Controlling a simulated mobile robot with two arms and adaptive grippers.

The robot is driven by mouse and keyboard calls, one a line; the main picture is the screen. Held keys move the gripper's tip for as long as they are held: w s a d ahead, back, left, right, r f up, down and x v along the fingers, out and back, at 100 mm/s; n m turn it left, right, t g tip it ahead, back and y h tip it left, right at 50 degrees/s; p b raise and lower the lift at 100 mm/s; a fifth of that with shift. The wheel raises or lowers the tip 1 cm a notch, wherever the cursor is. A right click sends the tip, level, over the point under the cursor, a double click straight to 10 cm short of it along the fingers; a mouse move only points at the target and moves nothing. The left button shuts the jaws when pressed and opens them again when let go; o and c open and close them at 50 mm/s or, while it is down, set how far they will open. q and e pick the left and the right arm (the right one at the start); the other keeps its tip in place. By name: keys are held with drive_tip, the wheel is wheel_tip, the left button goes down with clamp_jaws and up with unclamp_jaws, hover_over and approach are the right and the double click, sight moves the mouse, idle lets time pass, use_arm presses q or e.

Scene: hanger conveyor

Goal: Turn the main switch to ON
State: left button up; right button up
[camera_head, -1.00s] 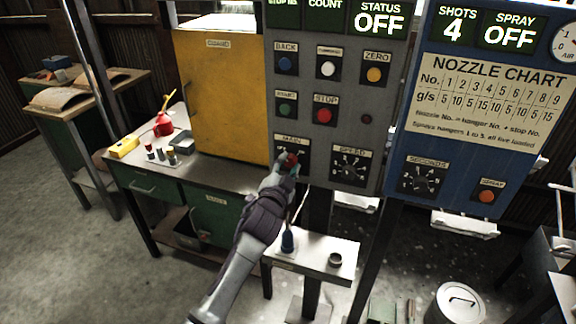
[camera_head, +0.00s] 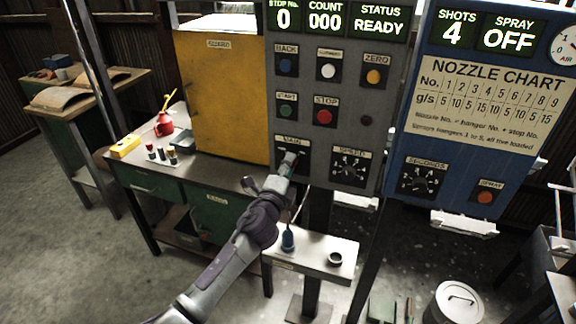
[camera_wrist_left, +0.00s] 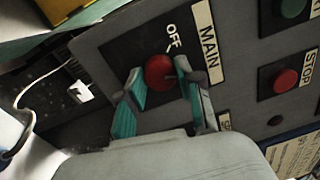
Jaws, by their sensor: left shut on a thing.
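My left gripper (camera_head: 290,163) is at this switch on the grey panel (camera_head: 393,100) in the head view and hides the knob there. In the left wrist view its teal fingers (camera_wrist_left: 165,80) are on either side of the red knob, shut on it. The status display (camera_head: 380,20) reads READY, with stop number 0 and count 000. My right gripper is not in view.
A START button (camera_head: 287,110), a red STOP button (camera_head: 324,116) and a speed dial (camera_head: 349,169) sit close around the switch. The yellow guard (camera_head: 222,95) is to the left. A small shelf (camera_head: 313,258) with a blue-based tool stands below.

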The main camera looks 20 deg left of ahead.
use_arm(q)
drive_tip(key=m+p, duration=0.1)
drive_tip(key=m, duration=0.4)
drive_tip(key=shift+f+h, duration=0.1)
drive_tip(key=shift+h, duration=0.2)
drive_tip(key=shift+m, duration=0.5)
drive_tip(key=o, duration=1.2)
drive_tip(key=shift+c, duration=0.2)
drive_tip(key=s, duration=1.2)
drive_tip(key=shift+a+f, duration=0.25)
drive_tip(key=shift+f, duration=0.1)
drive_tip(key=shift+f, duration=0.1)
